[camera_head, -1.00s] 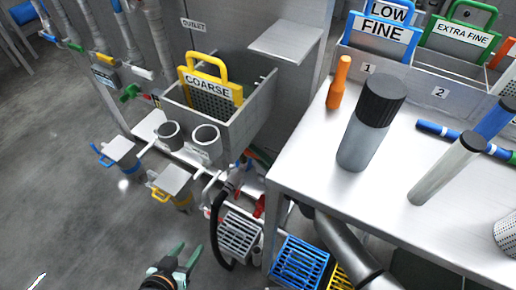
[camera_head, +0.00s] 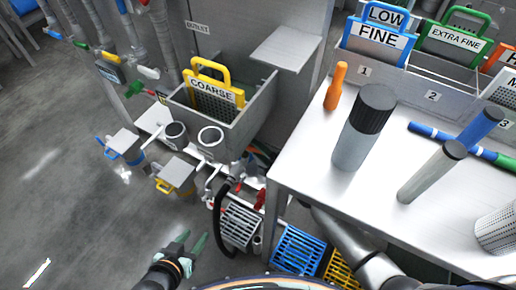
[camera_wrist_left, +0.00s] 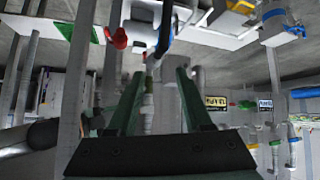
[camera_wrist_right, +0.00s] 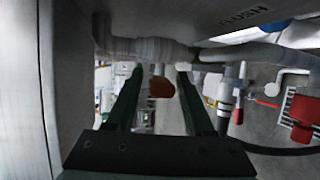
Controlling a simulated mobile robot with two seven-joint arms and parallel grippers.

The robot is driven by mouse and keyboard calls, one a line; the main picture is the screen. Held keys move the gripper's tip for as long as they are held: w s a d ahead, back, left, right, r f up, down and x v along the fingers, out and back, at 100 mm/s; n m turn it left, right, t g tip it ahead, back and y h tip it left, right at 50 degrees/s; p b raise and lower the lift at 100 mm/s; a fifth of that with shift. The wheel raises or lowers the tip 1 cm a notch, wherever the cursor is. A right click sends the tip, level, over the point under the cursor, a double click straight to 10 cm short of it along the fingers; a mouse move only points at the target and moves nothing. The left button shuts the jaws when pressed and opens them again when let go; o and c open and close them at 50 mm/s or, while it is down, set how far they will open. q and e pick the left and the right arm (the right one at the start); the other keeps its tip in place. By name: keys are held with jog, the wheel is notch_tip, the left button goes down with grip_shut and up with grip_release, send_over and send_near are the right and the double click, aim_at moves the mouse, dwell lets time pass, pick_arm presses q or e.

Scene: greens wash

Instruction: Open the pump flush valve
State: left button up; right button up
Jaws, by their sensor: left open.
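Several red valve parts show near the pump pipes, but I cannot tell which is the flush valve. In the head view a red handle (camera_head: 260,199) sits by the table's left leg. In the right wrist view a dark red knob (camera_wrist_right: 161,87) appears beyond and between my right gripper's (camera_wrist_right: 160,72) open, empty fingers, below a grey pipe. A bright red part (camera_wrist_right: 302,120) is farther right. My right gripper is hidden under the table in the head view. My left gripper (camera_head: 188,250) is open and empty above the floor, left of the crates; its fingers also show in the left wrist view (camera_wrist_left: 160,75).
A grey basin (camera_head: 240,115) with a yellow COARSE screen stands left. A black hose (camera_head: 216,215) and blue crate (camera_head: 297,250) are low down. Open floor lies left.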

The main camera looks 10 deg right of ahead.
pick_arm(q)
jog(key=shift+s+a+r+p, duration=0.25)
jog(key=shift+r+p, duration=0.2)
jog(key=shift+p, duration=0.45)
pick_arm(e)
jog(key=v, duration=1.2)
jog(key=shift+s, duration=0.25)
jog(key=shift+d, duration=0.1)
